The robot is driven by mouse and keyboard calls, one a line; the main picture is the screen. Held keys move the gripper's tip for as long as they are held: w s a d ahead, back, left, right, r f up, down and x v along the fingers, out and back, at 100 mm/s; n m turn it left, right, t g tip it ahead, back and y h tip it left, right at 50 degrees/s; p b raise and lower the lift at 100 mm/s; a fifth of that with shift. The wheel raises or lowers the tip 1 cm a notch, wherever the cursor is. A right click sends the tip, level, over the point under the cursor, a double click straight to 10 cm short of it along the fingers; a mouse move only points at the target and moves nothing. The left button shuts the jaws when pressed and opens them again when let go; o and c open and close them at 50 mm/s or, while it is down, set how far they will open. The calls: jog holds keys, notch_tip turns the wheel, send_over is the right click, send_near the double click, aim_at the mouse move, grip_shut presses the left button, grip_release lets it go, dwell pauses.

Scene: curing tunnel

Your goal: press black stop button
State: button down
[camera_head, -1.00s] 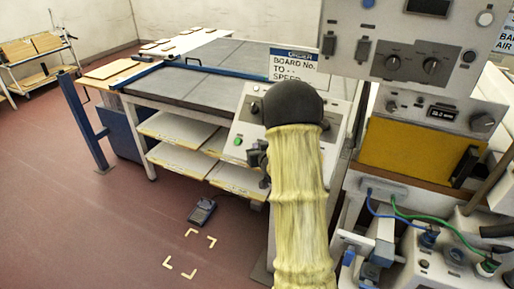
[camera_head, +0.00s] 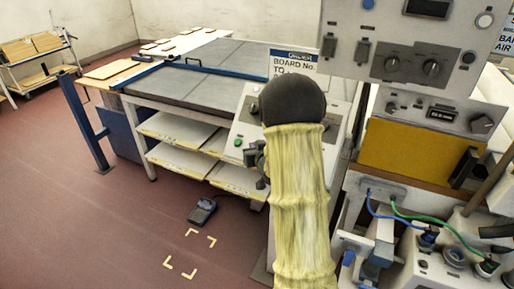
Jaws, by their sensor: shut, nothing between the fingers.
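The sloped pale control panel (camera_head: 241,127) stands at the near right end of the table, partly behind my arm. It bears a green button (camera_head: 239,142) at its lower left and a small dark control (camera_head: 254,107) higher up. I cannot tell whether this dark control is the black stop button; part of the panel is hidden by my sleeved arm. My gripper (camera_head: 254,154) shows as a small dark shape left of the sleeve, in front of the panel's lower part, right of and below the green button. It looks shut and empty; contact with the panel cannot be told.
A grey-topped table (camera_head: 200,78) with shelves extends behind the panel. A sign (camera_head: 292,62) stands above the panel. A grey instrument cabinet (camera_head: 400,40), a yellow unit (camera_head: 405,146) and cabled equipment crowd the right. A dark device (camera_head: 203,211) lies on the otherwise open floor at left.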

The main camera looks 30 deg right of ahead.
jog(key=shift+s+a+r+p, duration=0.15)
jog(key=shift+s+a+r, duration=0.25)
jog(key=shift+a+r, duration=0.15)
jog(key=shift+s+a+r+p, duration=0.15)
jog(key=shift+s+a+r, duration=0.25)
jog(key=shift+r, duration=0.2)
jog(key=s+a+n+g+y+p, duration=0.1)
jog(key=s+a+g, duration=0.5)
jog(key=s, duration=0.6)
jog(key=s+a+r+n+g+y+p, duration=0.1)
jog(key=s+a+g+p, duration=0.2)
jog(key=s+a+g, duration=0.3)
jog(key=s+a, duration=0.5)
jog(key=s, duration=0.2)
